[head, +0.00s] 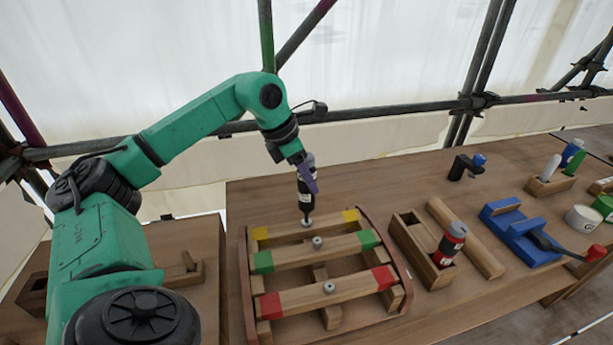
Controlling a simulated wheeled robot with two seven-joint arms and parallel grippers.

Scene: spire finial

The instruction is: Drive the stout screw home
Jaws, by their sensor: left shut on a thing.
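My left gripper (304,166) is shut on a black powered-screwdriver-like tool (305,196) with a pale band. The tool hangs nearly upright over the wooden bar with yellow ends (284,231). Its lower tip meets or hovers just over a grey screw head (307,223) on that bar; I cannot tell whether they touch. A second grey screw (318,242) stands in the bar with green ends (290,258). A third (329,287) stands in the bar with red ends (305,297). Which screw is the stout one is unclear. My right gripper is out of view.
Right of the frame (397,262) holding the bars, a wooden box (410,240) holds a red and black tool (449,245). Beyond lie a round wooden bar (464,238), a blue vice-like fixture (520,232) and a white tape roll (583,218). Scaffold poles run behind the table.

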